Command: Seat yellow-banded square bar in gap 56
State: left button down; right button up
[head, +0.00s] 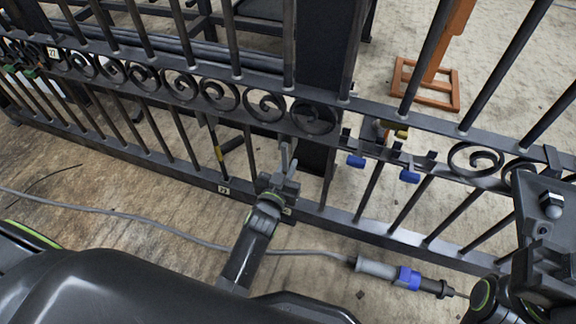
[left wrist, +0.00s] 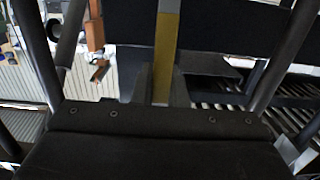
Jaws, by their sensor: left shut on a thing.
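In the left wrist view, the square bar (left wrist: 166,40) with a long yellow band stands nearly upright between my left gripper's grey fingers (left wrist: 164,90), which are shut on it. Its lower end is hidden by the gripper body. In the head view, my left gripper (head: 285,165) is at the lower part of the black scroll gate (head: 390,238). A yellow band (head: 219,153) shows on a slim bar left of it; I cannot tell whether it is the same bar. No number 56 is readable. My right arm (head: 545,215) is at the right edge; its fingertips are unclear.
Two blue-ended fittings (head: 409,177) sit on the middle rail right of my left gripper. A grey cable (head: 170,233) with a blue-ringed connector (head: 408,278) lies before the gate. An orange stand (head: 428,85) is behind it. Small number tags (head: 223,190) mark the rails.

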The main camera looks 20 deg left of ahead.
pick_arm(q)
jog(key=shift+f+b, duration=0.35)
jog(key=shift+w, duration=0.15)
dwell(0.3)
jog(key=shift+w+g+p, duration=0.5)
jog(key=shift+w+p, duration=0.3)
jog(key=shift+p, duration=0.15)
dwell(0.4)
jog(key=c, duration=1.4)
grip_release()
jog(key=shift+o, duration=0.2)
jog(key=shift+f, duration=0.1)
